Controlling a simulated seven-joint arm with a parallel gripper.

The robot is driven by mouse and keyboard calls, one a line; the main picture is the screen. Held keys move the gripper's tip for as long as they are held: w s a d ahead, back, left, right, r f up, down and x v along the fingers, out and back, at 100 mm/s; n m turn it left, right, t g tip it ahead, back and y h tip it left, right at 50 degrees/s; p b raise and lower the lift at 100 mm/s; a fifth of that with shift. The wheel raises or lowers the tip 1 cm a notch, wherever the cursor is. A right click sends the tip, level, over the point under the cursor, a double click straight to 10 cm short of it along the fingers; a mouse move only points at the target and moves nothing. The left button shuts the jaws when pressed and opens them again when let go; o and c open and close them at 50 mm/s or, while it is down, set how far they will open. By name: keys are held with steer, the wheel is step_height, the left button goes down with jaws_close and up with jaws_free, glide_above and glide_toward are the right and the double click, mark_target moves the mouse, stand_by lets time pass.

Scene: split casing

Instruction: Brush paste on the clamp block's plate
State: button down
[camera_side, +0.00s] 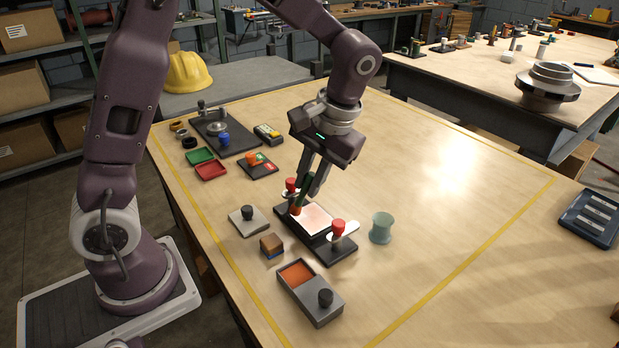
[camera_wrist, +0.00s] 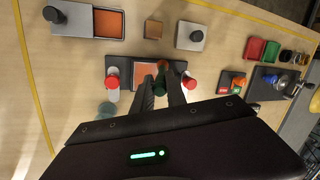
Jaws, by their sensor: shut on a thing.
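My gripper (camera_side: 314,180) is shut on a brush with a dark green handle (camera_side: 304,190); the handle also shows between the fingers in the wrist view (camera_wrist: 160,82). The brush is tilted, its orange tip (camera_side: 295,210) at the left part of the plate; whether it touches is unclear. The clamp block (camera_side: 341,250) is a dark base with a red-knobbed clamp (camera_side: 338,229) at each end. Its plate (camera_side: 315,219) looks pale with a pink-orange tint in the side view and orange in the wrist view (camera_wrist: 144,70). The grey paste box (camera_side: 321,309) stands open with orange paste (camera_side: 297,272) inside.
A small wooden block (camera_side: 271,244) and a grey plate with a black knob (camera_side: 249,218) lie left of the clamp block. A pale green spool (camera_side: 381,228) stands to its right. Green (camera_side: 200,156) and red (camera_side: 211,170) trays sit farther back.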

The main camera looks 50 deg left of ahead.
steer(key=shift+f, duration=0.8)
steer(key=shift+w, duration=1.85)
steer(key=shift+s+f, duration=0.1)
steer(key=shift+s, duration=1.8)
steer(key=shift+w+r, duration=0.2)
steer(key=shift+w, duration=1.7)
steer(key=shift+s+f, duration=0.1)
steer(key=shift+s, duration=1.8)
steer(key=shift+r, duration=3.05)
